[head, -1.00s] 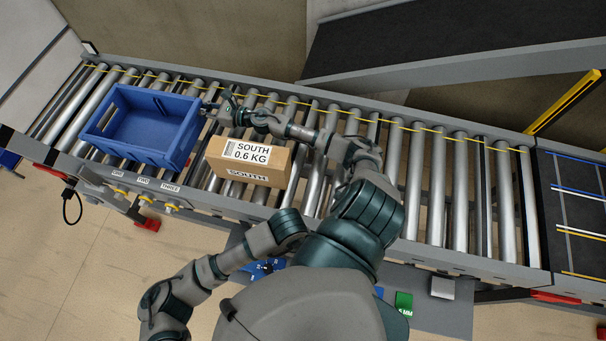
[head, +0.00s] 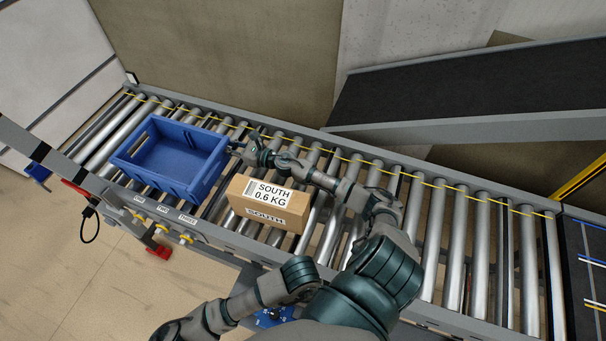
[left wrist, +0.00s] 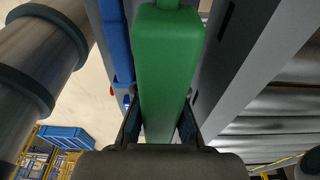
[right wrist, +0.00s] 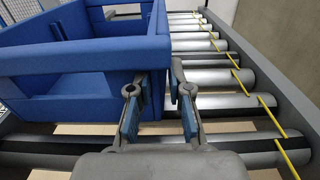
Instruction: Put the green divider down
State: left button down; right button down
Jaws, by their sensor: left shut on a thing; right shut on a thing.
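The green divider (left wrist: 165,70) fills the middle of the left wrist view, standing between the fingers of my left gripper (left wrist: 160,132), which is shut on it. The divider and this gripper are out of the head view. My right gripper (head: 243,147) is at the right end of the blue tote (head: 195,190) on the rollers. In the right wrist view my right gripper (right wrist: 160,105) has its fingers on either side of the tote's near end wall (right wrist: 155,52) and is shut on it.
A cardboard box (head: 268,203) labelled SOUTH 0.6 KG sits on the roller conveyor (head: 445,230), right of the tote and below my right forearm. A dark belt (head: 450,92) lies behind. Rollers to the right are bare. A grey rail shows beside the divider in the left wrist view.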

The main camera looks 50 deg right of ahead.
pick_arm(q)
notch_tip(320, 180, down, 10)
jog(key=shift+r, duration=0.1)
dwell(0.4)
jog(key=c, duration=1.3)
grip_release()
jog(key=shift+o, duration=0.3)
jog(key=r, duration=0.3)
jog(key=w+r, duration=0.1)
jog(key=r, duration=0.7)
jog(key=shift+w+a, duration=0.3)
jog(key=shift+o, duration=0.2)
jog(key=shift+w+a+r, duration=0.1)
jog(key=shift+r, duration=0.3)
jog(key=f, duration=0.4)
jog(key=s+f, duration=0.1)
jog(key=f, duration=0.1)
jog(key=shift+f, duration=0.25)
jog(key=shift+s+d+f, duration=0.15)
jog(key=shift+f, duration=0.75)
jog(key=shift+s+d+f, duration=0.1)
jog(key=shift+d+f, duration=0.05)
jog(key=shift+f, duration=0.8)
jog(key=shift+s+d+f, duration=0.15)
jog(key=shift+f, duration=0.75)
